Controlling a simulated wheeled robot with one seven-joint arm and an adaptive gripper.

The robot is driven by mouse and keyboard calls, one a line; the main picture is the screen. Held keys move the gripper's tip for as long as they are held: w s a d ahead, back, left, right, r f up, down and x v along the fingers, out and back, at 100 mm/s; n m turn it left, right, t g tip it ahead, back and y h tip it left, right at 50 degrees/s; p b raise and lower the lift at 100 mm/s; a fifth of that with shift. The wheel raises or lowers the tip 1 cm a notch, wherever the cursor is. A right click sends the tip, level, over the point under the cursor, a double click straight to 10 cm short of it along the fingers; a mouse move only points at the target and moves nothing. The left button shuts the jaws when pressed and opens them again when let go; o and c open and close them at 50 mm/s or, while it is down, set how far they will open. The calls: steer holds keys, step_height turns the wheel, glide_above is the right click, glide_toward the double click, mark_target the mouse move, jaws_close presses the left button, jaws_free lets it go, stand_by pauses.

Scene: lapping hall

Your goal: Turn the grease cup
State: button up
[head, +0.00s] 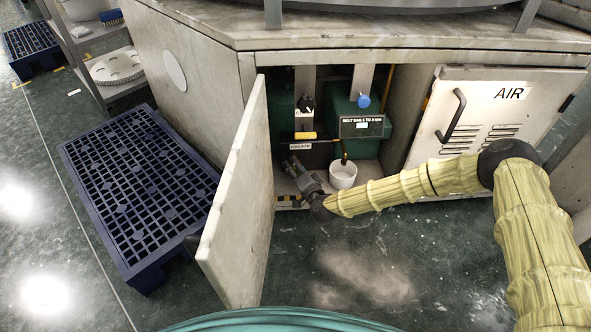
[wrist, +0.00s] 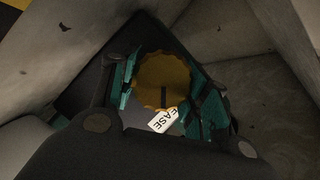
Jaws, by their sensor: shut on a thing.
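The grease cup (wrist: 165,75) shows in the wrist view as a round, yellow-brown knob with a scalloped rim and a dark slot mark on its face. My gripper (head: 291,165) reaches low into the open cabinet, near its left side. In the wrist view its teal-padded fingers stand on both sides of the cup and are shut on it. A white label (wrist: 164,120) ending in "EASE" lies just below the cup, partly covered. In the head view the cup cannot be made out; my gripper and the open door are around that spot.
The cabinet door (head: 240,200) stands open left of my gripper. A white cup (head: 343,175) sits under a spout, right of my gripper. An "ISOLATE" label (head: 301,146) and a belt sign (head: 361,126) are above. A blue pallet (head: 140,185) lies left; the front floor is clear.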

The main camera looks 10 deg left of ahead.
steer(key=o, duration=1)
steer(key=v, duration=1.2)
